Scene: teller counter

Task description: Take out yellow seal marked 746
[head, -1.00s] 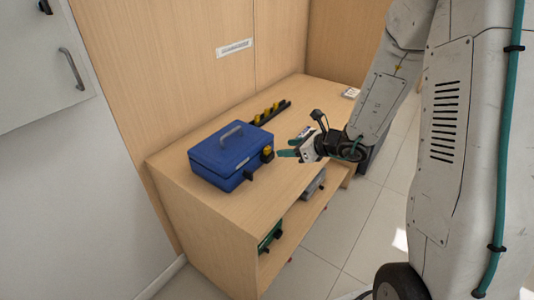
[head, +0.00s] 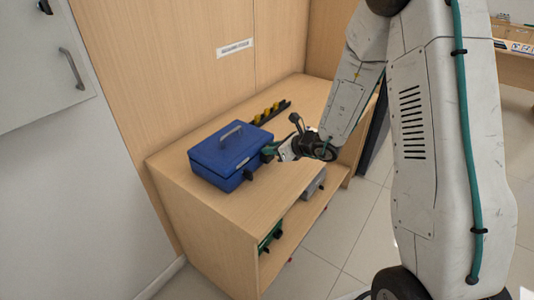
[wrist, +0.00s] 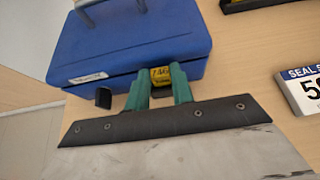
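A blue box (head: 225,155) with a grey handle stands on the wooden counter. The yellow seal marked 746 (wrist: 160,76) sits at the box's front, near its right corner, in the wrist view. In the head view my gripper hides it. The green fingers of my gripper (wrist: 160,85) stand on either side of the seal, about a seal's width apart. I cannot tell whether they press on it. In the head view my gripper (head: 269,152) is at the box's front right corner. A black latch (wrist: 103,97) is left of the seal.
A black rack (head: 284,104) with several yellow pieces lies behind the box. A partly visible "SEAL" card (wrist: 303,90) lies on the counter to the right. Green and grey objects sit on the shelf below. The counter's front left is clear.

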